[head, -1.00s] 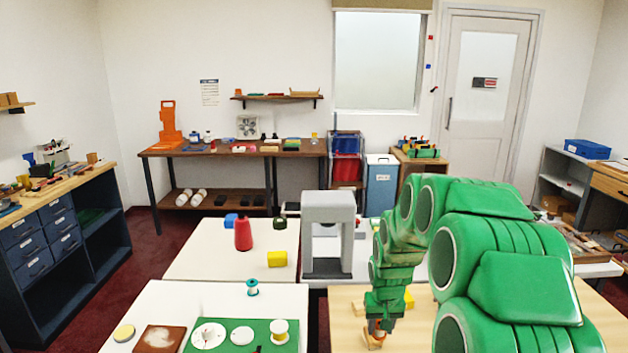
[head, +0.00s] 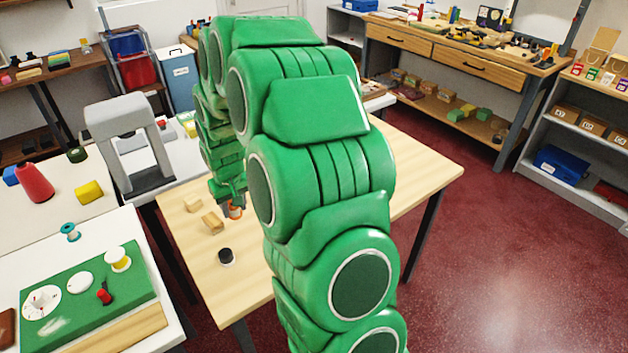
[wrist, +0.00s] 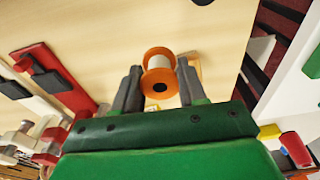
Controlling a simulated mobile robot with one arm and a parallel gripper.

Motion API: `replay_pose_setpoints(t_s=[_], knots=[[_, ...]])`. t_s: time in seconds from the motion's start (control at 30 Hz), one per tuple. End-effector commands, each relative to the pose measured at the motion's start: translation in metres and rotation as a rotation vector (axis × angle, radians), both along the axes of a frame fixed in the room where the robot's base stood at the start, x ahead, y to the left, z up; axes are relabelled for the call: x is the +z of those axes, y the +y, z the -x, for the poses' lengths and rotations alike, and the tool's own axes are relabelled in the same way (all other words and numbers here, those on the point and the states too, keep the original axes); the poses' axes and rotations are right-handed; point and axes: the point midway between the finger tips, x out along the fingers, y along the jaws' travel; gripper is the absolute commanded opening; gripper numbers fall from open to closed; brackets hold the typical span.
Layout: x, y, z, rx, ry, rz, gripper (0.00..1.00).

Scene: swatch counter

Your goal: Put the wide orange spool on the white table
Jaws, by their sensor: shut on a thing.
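The wide orange spool (wrist: 158,54), with orange flanges and a pale middle, is between the two fingers of my gripper (wrist: 159,67) in the wrist view. My gripper is shut on it. In the head view the orange spool (head: 236,212) shows under my gripper (head: 233,205), low over the light wooden table (head: 330,225); I cannot tell whether it touches the top.
Wooden blocks (head: 212,222) and a dark round piece (head: 226,257) lie near the spool. The near white table holds a teal spool (head: 70,232) and the mat (head: 85,296). A grey arch-shaped machine (head: 128,145) stands behind. Red floor (head: 480,260) is open at right.

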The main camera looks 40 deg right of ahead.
Motion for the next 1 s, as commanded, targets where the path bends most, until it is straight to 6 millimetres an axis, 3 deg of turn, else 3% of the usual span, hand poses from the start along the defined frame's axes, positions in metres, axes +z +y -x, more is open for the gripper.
replay_pose_setpoints(t_s=[0.1,0.3,0.6,0.8,1.0], knots=[[0.009,-0.028,0.025,-0.007,0.002,-0.001,0.08],[0.022,-0.065,0.065,-0.005,-0.001,-0.001,0.08],[0.034,-0.098,0.114,0.000,-0.002,-0.001,0.08],[0.034,-0.104,0.123,0.004,0.001,-0.002,0.08],[0.027,-0.110,0.106,0.004,-0.001,-0.001,0.08]])
